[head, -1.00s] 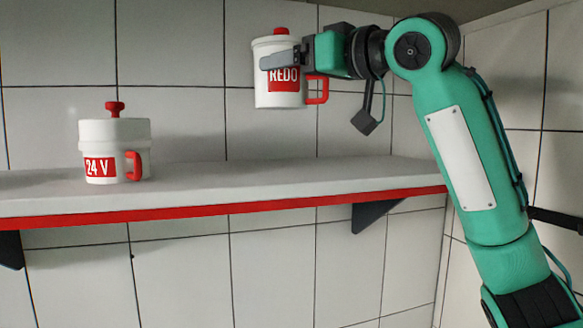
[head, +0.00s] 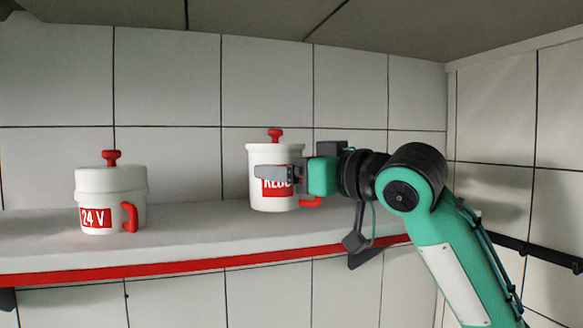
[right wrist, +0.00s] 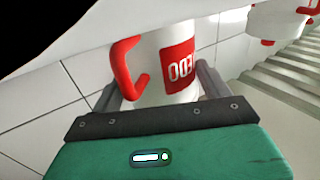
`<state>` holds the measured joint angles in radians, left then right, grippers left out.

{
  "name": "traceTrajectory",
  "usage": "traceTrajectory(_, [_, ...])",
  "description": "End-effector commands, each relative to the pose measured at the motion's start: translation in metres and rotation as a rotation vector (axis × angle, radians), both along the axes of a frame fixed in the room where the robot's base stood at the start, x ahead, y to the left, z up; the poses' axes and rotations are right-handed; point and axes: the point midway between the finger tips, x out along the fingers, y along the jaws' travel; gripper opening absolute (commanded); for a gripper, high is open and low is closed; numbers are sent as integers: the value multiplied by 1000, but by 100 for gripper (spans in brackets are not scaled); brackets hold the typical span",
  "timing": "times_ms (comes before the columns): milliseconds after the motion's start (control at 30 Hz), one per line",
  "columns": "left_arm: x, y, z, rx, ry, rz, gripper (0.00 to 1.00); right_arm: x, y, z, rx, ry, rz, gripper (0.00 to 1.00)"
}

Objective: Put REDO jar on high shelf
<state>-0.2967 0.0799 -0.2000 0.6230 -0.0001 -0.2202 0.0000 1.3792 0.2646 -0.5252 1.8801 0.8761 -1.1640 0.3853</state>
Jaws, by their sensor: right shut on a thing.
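The REDO jar (head: 272,156) is a white lidded jar with a red knob, a red label and a red handle. It is upright over the high shelf (head: 200,243), its base at or very near the shelf top; I cannot tell if it touches. My right gripper (head: 273,173) is shut on the jar's body from the right side. In the right wrist view the jar (right wrist: 155,65) sits between the two fingers (right wrist: 160,88), with its handle to the left. My left gripper is not in view.
A white 24 V jar (head: 110,185) with a red knob and handle stands on the shelf at left. Bare shelf lies between the two jars. A tiled wall (head: 170,80) is behind, and a side wall (head: 500,130) is at right.

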Motion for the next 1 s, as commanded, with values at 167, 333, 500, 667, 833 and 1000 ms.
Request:
traceTrajectory(167, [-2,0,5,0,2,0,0,-1,0,-7,3,-4,1,46])
traceTrajectory(333, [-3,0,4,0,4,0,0,-1,0,-8,3,-4,1,46])
traceTrajectory(500, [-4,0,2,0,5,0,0,-1,-1,-10,3,-4,1,46])
traceTrajectory(667, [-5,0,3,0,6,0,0,0,0,-12,1,-1,0,100])
traceTrajectory(833, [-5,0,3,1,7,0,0,0,0,-11,1,-1,0,100])
traceTrajectory(1000, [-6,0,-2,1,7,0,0,-4,-6,-11,1,-2,-1,100])
